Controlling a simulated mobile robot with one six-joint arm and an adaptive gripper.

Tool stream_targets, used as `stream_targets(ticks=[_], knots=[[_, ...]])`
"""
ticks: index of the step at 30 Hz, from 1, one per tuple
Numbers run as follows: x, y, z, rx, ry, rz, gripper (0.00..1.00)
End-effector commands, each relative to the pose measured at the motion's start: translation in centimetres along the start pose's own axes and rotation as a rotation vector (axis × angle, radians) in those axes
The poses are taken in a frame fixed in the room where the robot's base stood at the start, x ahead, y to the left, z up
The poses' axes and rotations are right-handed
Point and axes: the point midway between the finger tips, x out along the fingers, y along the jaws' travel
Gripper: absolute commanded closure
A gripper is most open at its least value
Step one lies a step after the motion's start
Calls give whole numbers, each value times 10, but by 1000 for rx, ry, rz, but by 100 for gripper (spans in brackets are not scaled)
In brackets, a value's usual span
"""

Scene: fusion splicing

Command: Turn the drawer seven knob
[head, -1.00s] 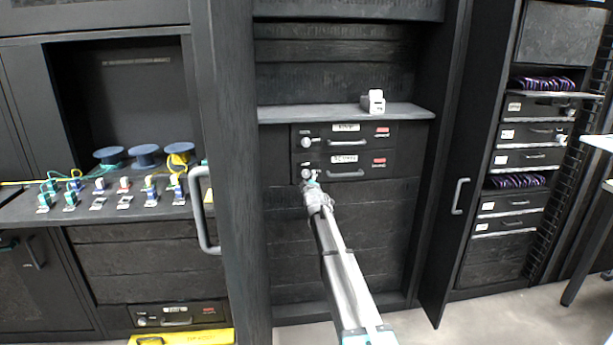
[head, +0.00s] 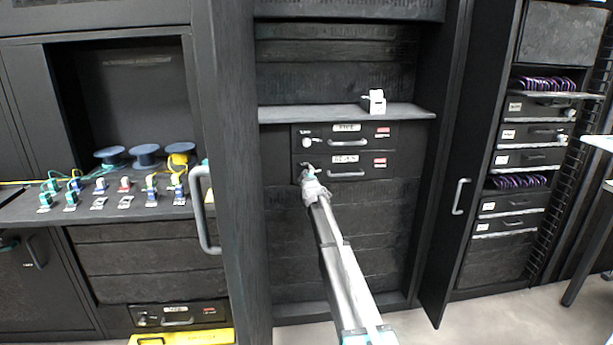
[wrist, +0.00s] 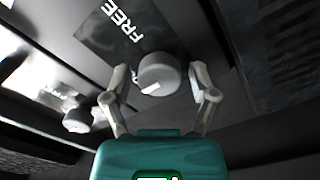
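Two dark drawers sit in the middle cabinet, the upper drawer (head: 360,140) and the lower drawer (head: 385,172). I cannot make out a drawer number. The upper drawer's pale round knob (head: 306,142) is in plain sight. My gripper (head: 308,172) is at the left end of the lower drawer's front and mostly hides its knob in the head view. In the wrist view, a pale round knob (wrist: 160,76) with a pointer mark lies between the two spread fingers of my gripper (wrist: 160,80). Gaps show on both sides of it. "FREE" is printed beside it.
Another knob (wrist: 76,116) is at the left of the wrist view. A shelf (head: 410,112) with a small white object (head: 374,101) is above the drawers. An open cabinet door (head: 450,190) stands to the right, and a dark door (head: 232,180) to the left.

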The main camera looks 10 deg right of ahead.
Motion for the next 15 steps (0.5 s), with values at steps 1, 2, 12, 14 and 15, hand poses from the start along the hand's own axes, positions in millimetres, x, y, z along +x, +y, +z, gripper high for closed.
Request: stream_targets(ticks=[1,2,12,14,15], knots=[[0,0,0,0,0,0,45],[0,0,0,0,0,0,50],[0,0,1,1,-1,0,97],[0,0,1,3,-1,0,97],[0,0,1,6,-1,0,97]])
